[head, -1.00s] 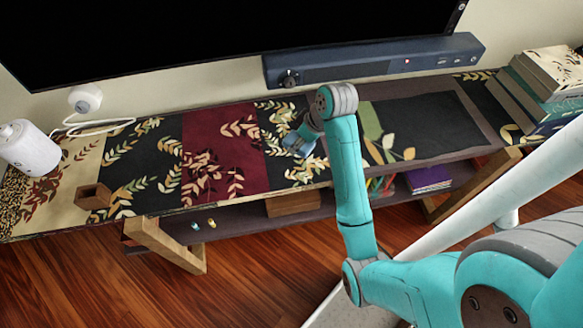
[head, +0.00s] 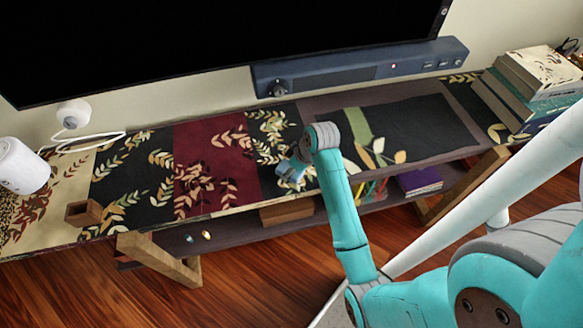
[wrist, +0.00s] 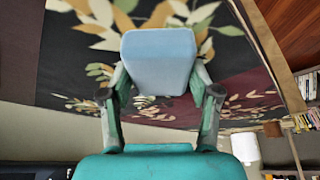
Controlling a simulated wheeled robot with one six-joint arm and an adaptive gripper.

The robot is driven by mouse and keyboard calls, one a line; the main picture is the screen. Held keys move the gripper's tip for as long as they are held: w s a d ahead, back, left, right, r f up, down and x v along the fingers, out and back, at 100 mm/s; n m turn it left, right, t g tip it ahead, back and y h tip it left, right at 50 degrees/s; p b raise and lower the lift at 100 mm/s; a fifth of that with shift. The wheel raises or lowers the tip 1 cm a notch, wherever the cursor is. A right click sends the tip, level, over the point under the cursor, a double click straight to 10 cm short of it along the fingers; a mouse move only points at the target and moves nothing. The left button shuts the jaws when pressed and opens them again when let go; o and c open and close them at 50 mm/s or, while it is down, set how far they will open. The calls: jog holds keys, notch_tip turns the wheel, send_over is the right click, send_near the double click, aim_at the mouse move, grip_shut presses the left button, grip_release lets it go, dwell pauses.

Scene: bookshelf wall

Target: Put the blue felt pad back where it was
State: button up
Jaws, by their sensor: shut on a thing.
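The blue felt pad (wrist: 158,62) is a pale blue block with rounded corners. In the wrist view it sits between the two fingers of my gripper (wrist: 160,88), which is shut on it. In the head view my gripper (head: 296,165) and the pad (head: 289,172) show small, over the black leaf-patterned part of the long low bench (head: 135,170), just right of its maroon panel. The forearm hides part of the gripper. I cannot tell the exact height of the pad above the bench top.
A small brown wooden box (head: 84,212) and a white cylinder (head: 22,166) stand on the bench's left. Stacked books (head: 530,95) stand at the right. The maroon panel (head: 215,160) is clear.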

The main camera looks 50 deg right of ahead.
jog(key=shift+f, duration=0.1)
jog(key=o, duration=1)
jog(key=a+v, duration=0.1)
jog(key=v, duration=1.1)
jog(key=s+a+f+m+t+h, duration=0.1)
jog(key=s+a+f+t, duration=0.1)
jog(key=s+a+f, duration=0.4)
jog(key=s+a+f+m+t+h, duration=0.1)
jog(key=s+a+f+t, duration=0.2)
jog(key=a, duration=0.5)
jog(key=s+a+r+t, duration=0.1)
jog(key=s+a+r, duration=0.1)
jog(key=s+r, duration=0.2)
jog(key=s+a+r+t, duration=0.2)
jog(key=s+r, duration=0.3)
jog(key=s, duration=0.3)
jog(key=s+a+r+t+y, duration=0.1)
jog(key=s+a+r+t, duration=0.1)
jog(key=s, duration=0.4)
jog(key=shift+s+a+r, duration=0.1)
jog(key=shift+a+r, duration=0.25)
jog(key=shift+r, duration=0.2)
jog(key=shift+a+r, duration=0.35)
jog(key=shift+r, duration=0.25)
